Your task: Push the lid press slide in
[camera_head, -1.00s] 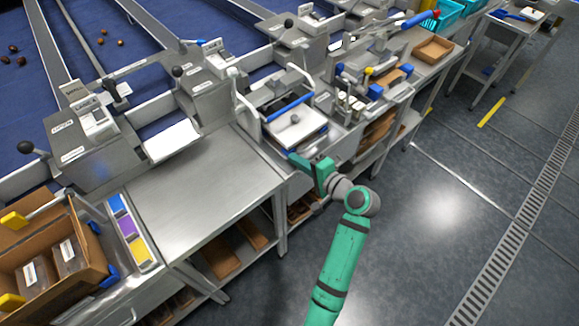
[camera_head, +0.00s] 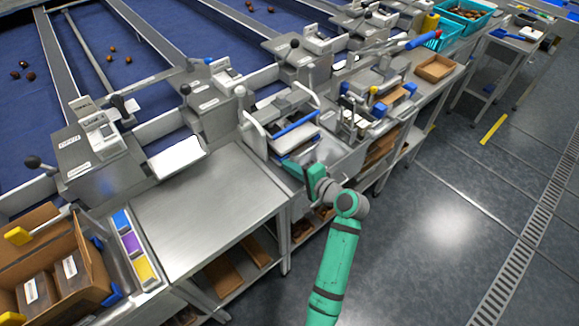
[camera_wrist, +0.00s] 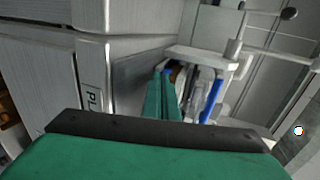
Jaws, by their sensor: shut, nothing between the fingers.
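The lid press (camera_head: 278,112) stands on the steel bench at the middle of the head view, with white side handles and a blue bar (camera_head: 296,124). Its white slide plate (camera_head: 296,142) sits low at its front, below the blue bar, partly inside the frame. My gripper (camera_head: 305,172) is shut and empty at the front of the press, close to the slide's front edge. I cannot tell whether it touches. In the wrist view the shut green fingers (camera_wrist: 164,90) point at the press, whose blue bar (camera_wrist: 212,98) shows just right of them; the contact is hidden.
A bare steel table (camera_head: 205,215) lies left of the press. A station with blue clamps (camera_head: 378,108) and a brown tray (camera_head: 435,68) stand to its right. A carton (camera_head: 90,265) is at lower left. The floor (camera_head: 445,220) at right is open.

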